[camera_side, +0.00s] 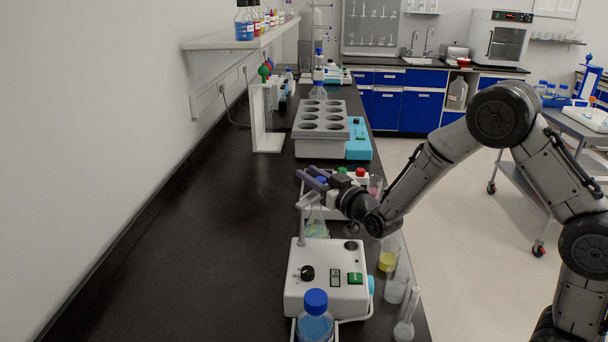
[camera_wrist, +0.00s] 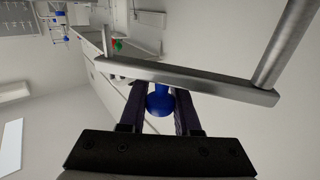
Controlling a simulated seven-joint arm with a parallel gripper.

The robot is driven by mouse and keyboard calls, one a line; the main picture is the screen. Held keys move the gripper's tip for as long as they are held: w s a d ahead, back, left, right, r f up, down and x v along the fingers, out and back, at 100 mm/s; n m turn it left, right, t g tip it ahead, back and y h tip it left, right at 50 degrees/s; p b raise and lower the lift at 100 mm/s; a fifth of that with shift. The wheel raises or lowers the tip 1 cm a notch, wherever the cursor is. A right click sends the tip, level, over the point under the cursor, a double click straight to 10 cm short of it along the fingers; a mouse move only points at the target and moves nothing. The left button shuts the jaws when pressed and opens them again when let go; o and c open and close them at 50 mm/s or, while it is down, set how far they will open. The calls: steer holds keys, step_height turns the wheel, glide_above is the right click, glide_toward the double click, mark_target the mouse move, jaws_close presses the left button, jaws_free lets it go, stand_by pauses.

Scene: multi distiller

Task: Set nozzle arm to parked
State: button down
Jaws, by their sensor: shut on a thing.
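The nozzle arm is a grey metal bar (camera_wrist: 200,80) on an upright post (camera_side: 302,228). In the wrist view the bar crosses just beyond my fingertips and meets the post at the right. A round blue knob (camera_wrist: 160,99) sits by the bar. My gripper (camera_side: 314,180) is above the far side of the device. In the wrist view my gripper (camera_wrist: 160,92) has its dark purple fingers on either side of the blue knob, shut on it. The knob is hard to make out in the side view.
A blue-capped bottle (camera_side: 315,322) stands in front of the device. A grey block with round wells (camera_side: 322,125) is behind. The black bench (camera_side: 190,250) is clear at left.

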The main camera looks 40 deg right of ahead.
mark_target(325, 179)
steer(key=m+h, duration=0.1)
steer(key=s+h, duration=0.1)
steer(key=m+h, duration=0.1)
steer(key=h, duration=0.1)
steer(key=shift+s+d+m+g, duration=0.25)
steer(key=shift+s+m+g, duration=0.05)
steer(key=shift+s+g, duration=0.1)
steer(key=s+m+g+h, duration=0.1)
steer(key=h, duration=0.1)
steer(key=m+g+h, duration=0.1)
steer(key=h, duration=0.1)
steer(key=shift+s+d+m, duration=0.2)
steer(key=shift+s+m, duration=0.1)
steer(key=shift+s, duration=0.1)
steer(key=shift+s+a+m+g+h, duration=0.1)
steer(key=shift+s+m+g+h, duration=0.6)
steer(key=shift+m+g+h, duration=0.35)
steer(key=shift+s+m+g+h, duration=0.65)
steer(key=shift+m+g+h, duration=0.35)
steer(key=shift+g, duration=0.1)
steer(key=shift+s+a+m+g+h, duration=0.1)
steer(key=shift+s+m+g+h, duration=0.6)
steer(key=shift+m+g+h, duration=0.3)
steer(key=shift+r, duration=0.1)
steer(key=c, duration=0.6)
jaws_free()
steer(key=shift+s, duration=0.1)
steer(key=v, duration=0.7)
steer(key=shift+a, duration=0.2)
